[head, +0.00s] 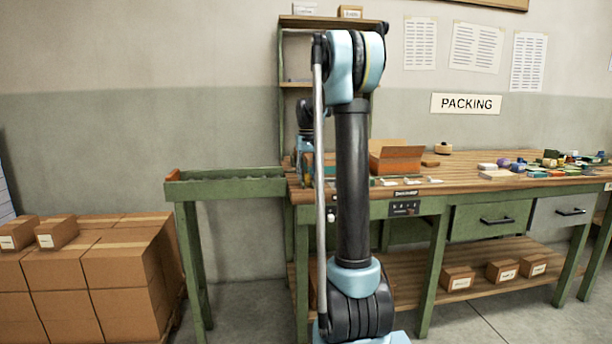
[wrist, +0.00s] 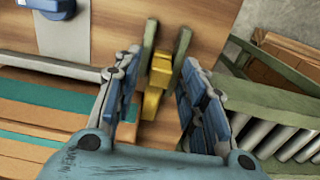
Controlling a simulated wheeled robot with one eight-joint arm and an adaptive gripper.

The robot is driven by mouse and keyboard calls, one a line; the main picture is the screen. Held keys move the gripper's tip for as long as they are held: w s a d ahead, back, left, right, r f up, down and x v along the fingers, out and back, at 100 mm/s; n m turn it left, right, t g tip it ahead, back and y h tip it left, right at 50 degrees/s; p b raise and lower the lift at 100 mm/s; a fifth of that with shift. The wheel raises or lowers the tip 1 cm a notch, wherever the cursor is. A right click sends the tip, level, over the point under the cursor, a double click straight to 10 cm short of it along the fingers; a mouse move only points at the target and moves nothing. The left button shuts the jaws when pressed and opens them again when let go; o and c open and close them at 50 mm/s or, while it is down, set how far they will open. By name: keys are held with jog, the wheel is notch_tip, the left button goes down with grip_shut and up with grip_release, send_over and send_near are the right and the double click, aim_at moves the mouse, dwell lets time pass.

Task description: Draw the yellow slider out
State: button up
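The yellow slider (wrist: 157,75) shows in the wrist view, on or just above the brown wooden surface. My gripper (wrist: 164,52) is over it, with one finger pad on each side of its near part. I cannot tell whether the pads touch the slider.
In the wrist view, a green-framed roller rack (wrist: 268,120) lies right of the gripper, and a grey metal bracket (wrist: 65,35) is at upper left. In the head view, an open orange box (head: 396,160) and small items stand on the workbench (head: 455,170). Cartons (head: 105,265) are stacked at left.

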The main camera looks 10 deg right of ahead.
grip_shut()
jog(key=shift+s, duration=2.75)
grip_release()
jog(key=shift+r, duration=0.1)
notch_tip(320, 180, up, 12)
